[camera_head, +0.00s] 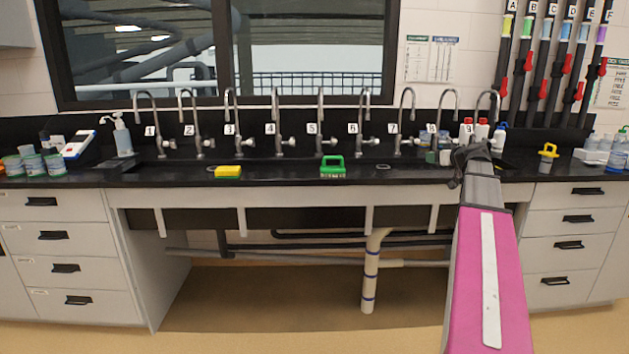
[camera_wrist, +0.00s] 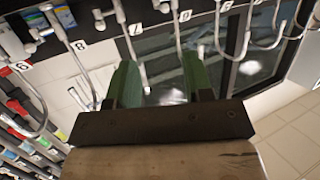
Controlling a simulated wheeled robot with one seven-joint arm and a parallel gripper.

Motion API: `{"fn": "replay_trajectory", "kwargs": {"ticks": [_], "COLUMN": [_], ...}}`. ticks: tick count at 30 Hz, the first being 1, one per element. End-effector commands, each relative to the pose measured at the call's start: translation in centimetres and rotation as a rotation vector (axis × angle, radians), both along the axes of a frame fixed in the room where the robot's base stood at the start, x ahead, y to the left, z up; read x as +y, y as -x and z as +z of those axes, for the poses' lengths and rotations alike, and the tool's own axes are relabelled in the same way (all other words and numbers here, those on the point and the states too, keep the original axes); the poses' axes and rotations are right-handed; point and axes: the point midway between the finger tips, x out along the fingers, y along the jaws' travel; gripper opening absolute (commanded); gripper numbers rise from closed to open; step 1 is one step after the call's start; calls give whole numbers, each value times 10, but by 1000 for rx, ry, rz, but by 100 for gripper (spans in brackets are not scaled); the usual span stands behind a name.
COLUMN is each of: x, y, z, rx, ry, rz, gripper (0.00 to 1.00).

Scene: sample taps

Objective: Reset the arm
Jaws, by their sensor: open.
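My arm reaches from the lower right of the head view up to the counter, and its dark end (camera_head: 472,160) is in front of the taps numbered 8 and 9. In the wrist view my gripper (camera_wrist: 157,85) shows two green fingers standing apart with nothing between them. Beyond the fingers are the taps, the window and the white tiled wall, seen tilted. My arm hides part of the counter's right side.
A long black sink counter (camera_head: 270,178) carries a row of numbered taps. Bottles (camera_head: 466,130) stand behind my arm's end. A soap dispenser (camera_head: 122,136) stands left. The floor (camera_head: 270,300) is clear.

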Motion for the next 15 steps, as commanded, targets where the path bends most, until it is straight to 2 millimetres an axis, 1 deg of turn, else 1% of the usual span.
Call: {"fn": "replay_trajectory", "kwargs": {"ticks": [2, 7, 11, 14, 15], "x": [0, 14, 27, 39, 45], "y": [0, 3, 6, 9, 12], "z": [0, -20, -39, -57, -66], "rx": [0, 49, 96, 142, 165], "ry": [0, -8, -15, -20, -21], "rz": [0, 7, 11, 15, 18], "gripper": [47, 47, 47, 47, 47]}}
